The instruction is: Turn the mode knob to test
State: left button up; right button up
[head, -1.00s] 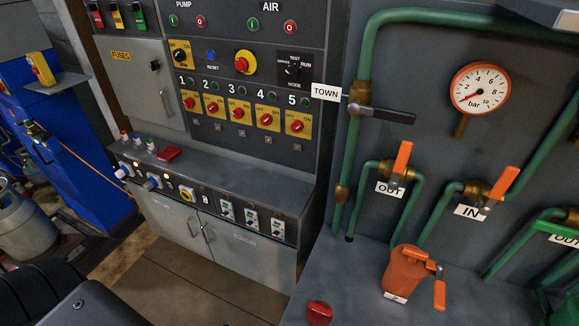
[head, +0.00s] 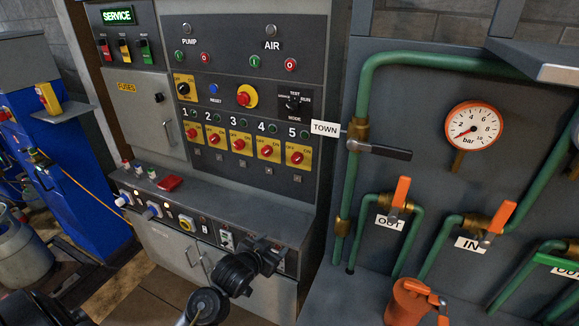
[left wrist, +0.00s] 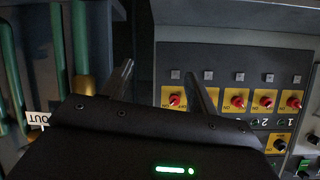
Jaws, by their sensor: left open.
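The mode knob (head: 292,102) is a small black rotary knob on a dark plate at the upper right of the grey control panel (head: 225,160). TEST is printed above it, RUN to its right and MODE below. The knob is too small to tell for certain where it points. My left gripper (head: 268,252) is in front of the lower console, well below the knob and apart from it. In the left wrist view its two fingers (left wrist: 160,88) are spread with nothing between them. That view shows the panel upside down; the gripper body hides the knob's area.
A row of red switches (head: 266,152) on yellow plates runs below the knob. A red emergency button (head: 246,96) is to its left. A TOWN valve lever (head: 385,151) and green pipes (head: 348,190) stand close on the right. The console ledge (head: 215,205) juts out below.

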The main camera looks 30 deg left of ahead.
pick_arm(q)
jog(key=w+a+r+t, duration=0.3)
jog(key=w+r, duration=0.4)
jog(key=r, duration=0.1)
jog(key=w+a+r+t, duration=0.3)
jog(key=w+r, duration=0.4)
jog(key=t, duration=0.4)
send_near(290, 111)
jog(key=shift+m+h, duration=0.3)
jog(key=shift+m, duration=0.1)
jog(key=p+x, duration=0.4)
jog(key=x, duration=0.4)
jog(key=shift+w+r, duration=0.15)
jog(key=shift+r, duration=0.15)
jog(key=shift+w+r, duration=0.1)
jog(key=shift+w, duration=0.5)
jog(key=c, duration=1)
